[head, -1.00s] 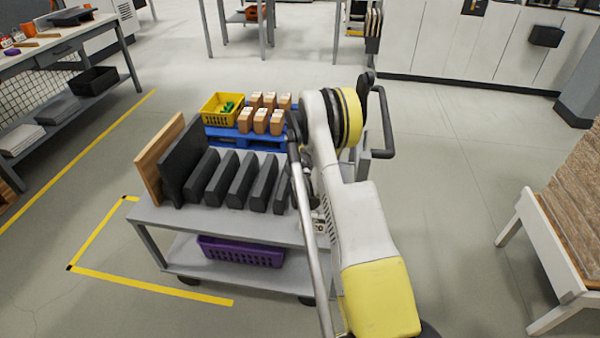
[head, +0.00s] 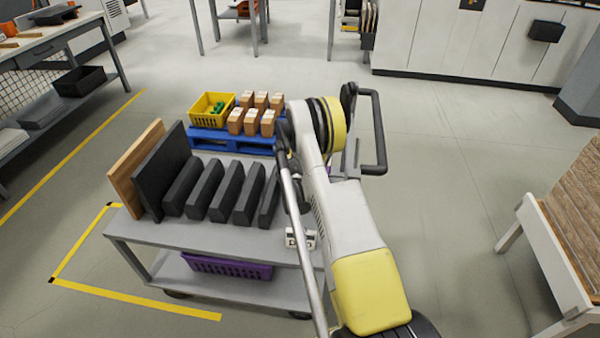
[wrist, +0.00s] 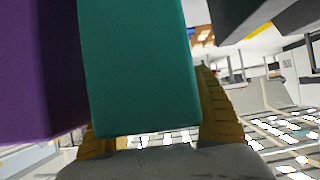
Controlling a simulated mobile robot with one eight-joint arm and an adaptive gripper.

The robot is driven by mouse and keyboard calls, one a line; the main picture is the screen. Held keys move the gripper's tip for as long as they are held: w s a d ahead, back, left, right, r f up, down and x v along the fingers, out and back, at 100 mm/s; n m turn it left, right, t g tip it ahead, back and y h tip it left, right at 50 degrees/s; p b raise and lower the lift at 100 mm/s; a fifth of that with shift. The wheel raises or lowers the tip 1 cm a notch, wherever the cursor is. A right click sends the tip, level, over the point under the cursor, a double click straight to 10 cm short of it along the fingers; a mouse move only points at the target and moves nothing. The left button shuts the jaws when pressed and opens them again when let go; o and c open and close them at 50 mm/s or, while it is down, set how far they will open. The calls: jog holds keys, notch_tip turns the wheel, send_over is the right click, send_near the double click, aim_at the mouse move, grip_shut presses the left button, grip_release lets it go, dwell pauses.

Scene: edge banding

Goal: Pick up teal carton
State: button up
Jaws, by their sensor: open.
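The teal carton (wrist: 142,70) fills the upper middle of the wrist view as a tall, smooth block. My gripper (wrist: 155,122) is open, with one orange-yellow finger on each side of the carton's near end. The left finger is mostly hidden by the carton, and the right finger runs along its right side. I cannot tell whether either finger touches it. In the head view the carton is not visible, and my arm hides the gripper.
A purple block (wrist: 40,70) stands close on the left of the carton. Open floor (head: 450,200) lies to the right.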

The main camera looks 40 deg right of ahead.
jog(key=c, duration=1.5)
